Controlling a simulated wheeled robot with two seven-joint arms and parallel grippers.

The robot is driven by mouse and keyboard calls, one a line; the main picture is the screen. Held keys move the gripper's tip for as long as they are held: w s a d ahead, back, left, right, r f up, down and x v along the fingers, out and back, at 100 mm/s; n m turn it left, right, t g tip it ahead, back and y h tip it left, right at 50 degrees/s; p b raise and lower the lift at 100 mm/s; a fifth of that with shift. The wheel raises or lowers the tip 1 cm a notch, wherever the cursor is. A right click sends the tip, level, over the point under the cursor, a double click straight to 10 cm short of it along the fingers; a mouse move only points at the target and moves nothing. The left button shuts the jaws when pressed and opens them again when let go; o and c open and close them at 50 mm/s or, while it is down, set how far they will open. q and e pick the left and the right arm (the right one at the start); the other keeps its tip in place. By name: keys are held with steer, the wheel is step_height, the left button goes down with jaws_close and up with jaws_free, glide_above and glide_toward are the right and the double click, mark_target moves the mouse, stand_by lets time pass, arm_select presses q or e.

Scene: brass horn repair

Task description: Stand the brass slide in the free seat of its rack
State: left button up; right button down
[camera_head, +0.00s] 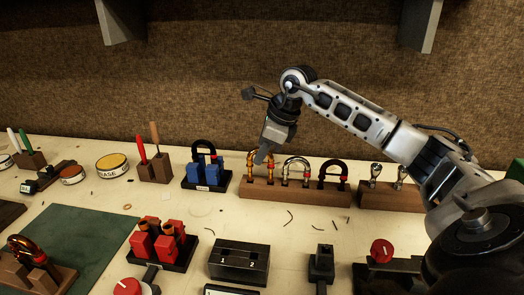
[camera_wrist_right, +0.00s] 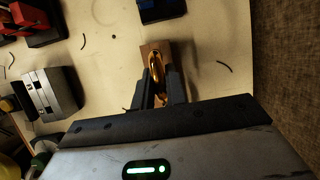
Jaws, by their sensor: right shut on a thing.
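The brass slide (camera_head: 250,160) is a golden U-shaped tube, upright with its bend on top, at the left end of a long wooden rack (camera_head: 295,194). My right gripper (camera_head: 262,157) is shut on the brass slide from above. In the right wrist view, the brass slide (camera_wrist_right: 157,75) is between the two dark fingers, over the wooden block. The fingers partly hide its legs, so I cannot tell how deep they sit. My left gripper is not in view.
A black stand with blue blocks (camera_head: 205,177) is close on the left. Another wooden rack (camera_head: 393,197) with metal parts is on the right. A red-block stand (camera_head: 162,243) and a dark metal box (camera_head: 240,262) are in front. Bench between them is mostly clear.

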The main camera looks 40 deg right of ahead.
steer(key=shift+f+b, duration=0.55)
steer(key=shift+f, duration=0.3)
steer(key=c, duration=1.3)
jaws_free()
steer(key=shift+c, duration=0.2)
steer(key=v, duration=1.6)
steer(key=shift+s, duration=0.15)
